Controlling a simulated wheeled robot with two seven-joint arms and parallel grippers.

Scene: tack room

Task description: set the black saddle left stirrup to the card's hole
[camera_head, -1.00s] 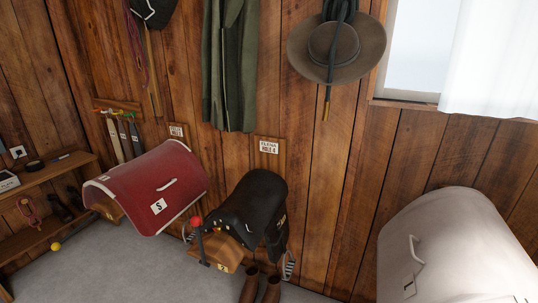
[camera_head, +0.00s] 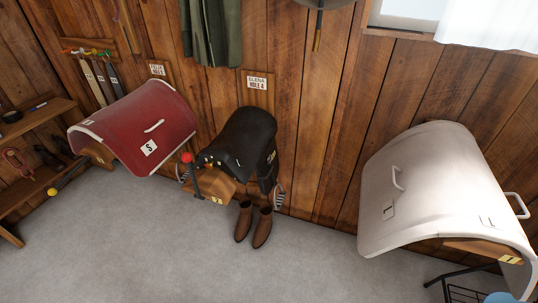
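The black saddle (camera_head: 246,139) sits on a wooden wall rack (camera_head: 216,188) in the middle of the head view. A metal stirrup (camera_head: 279,197) hangs at its right side, and another stirrup (camera_head: 184,172) shows partly at its left side. A white card (camera_head: 257,82) on the wall above the saddle reads "ELENA HOLE 4". The strap holes are too small to make out. A lever with a red knob (camera_head: 187,158) stands at the front of the rack. Neither of my grippers is in view.
A red-covered rack (camera_head: 140,125) stands left, with a second card (camera_head: 157,69) above it. A white-covered rack (camera_head: 430,180) stands right. Brown boots (camera_head: 262,227) stand on the floor below the saddle. Shelves (camera_head: 35,130) line the left wall. The grey floor (camera_head: 150,245) in front is clear.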

